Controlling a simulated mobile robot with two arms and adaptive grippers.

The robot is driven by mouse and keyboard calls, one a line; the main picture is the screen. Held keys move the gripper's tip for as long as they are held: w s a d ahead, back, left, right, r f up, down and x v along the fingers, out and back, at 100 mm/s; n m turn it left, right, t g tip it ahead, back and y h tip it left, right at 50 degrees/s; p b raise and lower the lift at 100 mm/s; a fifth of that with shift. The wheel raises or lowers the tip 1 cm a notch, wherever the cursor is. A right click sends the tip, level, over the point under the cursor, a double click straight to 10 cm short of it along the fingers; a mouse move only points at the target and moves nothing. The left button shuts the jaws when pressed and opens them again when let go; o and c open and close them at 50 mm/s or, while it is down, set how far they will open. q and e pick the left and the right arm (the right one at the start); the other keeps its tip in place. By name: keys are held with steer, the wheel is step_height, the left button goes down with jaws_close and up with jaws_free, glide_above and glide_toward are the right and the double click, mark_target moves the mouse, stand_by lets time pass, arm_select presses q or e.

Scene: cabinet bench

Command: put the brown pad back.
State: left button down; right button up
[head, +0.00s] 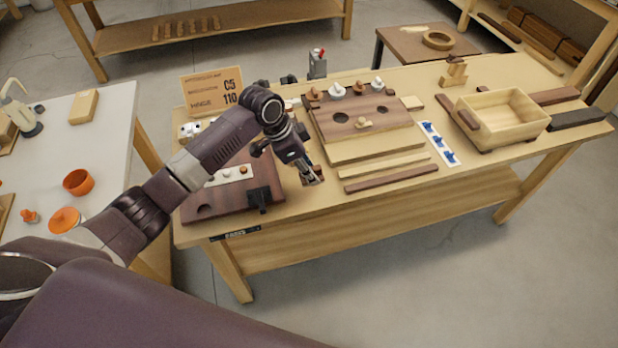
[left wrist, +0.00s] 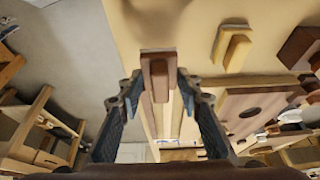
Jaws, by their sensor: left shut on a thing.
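The brown pad (left wrist: 159,55) shows in the left wrist view as a small dark plate with a raised grip strip. It sits between the two fingers of my left gripper (left wrist: 161,82), which is shut on it. In the head view, my left gripper (head: 311,177) points down over the front part of the bench, just right of a dark board. There the pad is small and largely hidden by the fingers. I cannot tell whether it touches the bench top. My right gripper is not in view.
The dark board (head: 229,198) with a black hinge lies to the left. A board with round holes (head: 383,112), strips of wood (head: 390,180), a blue-and-white strip (head: 438,143) and a wooden box (head: 503,118) lie right. A tan pad (head: 412,103) lies behind.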

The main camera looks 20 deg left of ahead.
arm_select(q)
steer(key=shift+f, duration=2.25)
steer(key=shift+f, duration=0.2)
steer(key=c, duration=1.4)
jaws_free()
steer(key=shift+r, duration=0.1)
steer(key=shift+r, duration=0.25)
steer(key=v, duration=1.1)
steer(key=shift+s+a+r+b, duration=0.1)
steer(key=shift+a+r+b, duration=0.05)
steer(key=shift+r+b, duration=0.2)
